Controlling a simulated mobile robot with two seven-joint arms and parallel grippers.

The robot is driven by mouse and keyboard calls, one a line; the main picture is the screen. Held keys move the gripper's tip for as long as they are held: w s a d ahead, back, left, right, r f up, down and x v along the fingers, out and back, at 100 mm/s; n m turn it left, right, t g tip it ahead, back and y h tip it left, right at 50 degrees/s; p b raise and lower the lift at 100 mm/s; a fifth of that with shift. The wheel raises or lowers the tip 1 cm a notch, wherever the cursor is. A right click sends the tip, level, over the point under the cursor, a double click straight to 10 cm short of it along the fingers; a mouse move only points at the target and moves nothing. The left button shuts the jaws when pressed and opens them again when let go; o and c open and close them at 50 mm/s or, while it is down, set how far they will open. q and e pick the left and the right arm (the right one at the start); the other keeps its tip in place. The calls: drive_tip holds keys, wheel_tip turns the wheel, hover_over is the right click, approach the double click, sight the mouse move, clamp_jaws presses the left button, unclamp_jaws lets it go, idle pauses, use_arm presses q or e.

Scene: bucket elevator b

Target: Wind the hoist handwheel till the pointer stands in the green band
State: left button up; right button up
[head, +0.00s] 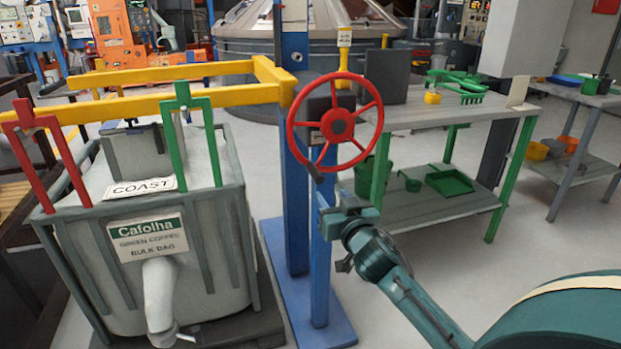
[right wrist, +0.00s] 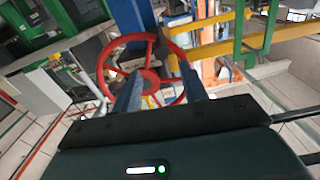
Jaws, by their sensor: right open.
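The red hoist handwheel (head: 336,122) stands upright on a blue post, with spokes and a dark knob (head: 315,174) at its lower left rim. It also shows in the right wrist view (right wrist: 147,76), ahead of the fingers. My right gripper (head: 321,197) is just below the wheel's lower rim, pointing up at it. Its two fingers are apart in the right wrist view (right wrist: 160,92), with the wheel seen between and beyond them; I cannot tell whether they touch it. The pointer and the green band cannot be made out. My left gripper is not in view.
A bulk bag (head: 185,260) in a grey frame stands left, under yellow beams (head: 190,97) with red and green brackets. A grey-topped bench (head: 430,115) with green legs stands close right of the wheel. Open floor (head: 540,240) lies at the right.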

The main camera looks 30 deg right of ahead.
sight(318, 176)
drive_tip(key=x, duration=1.1)
drive_tip(key=shift+b, duration=0.4)
clamp_jaws()
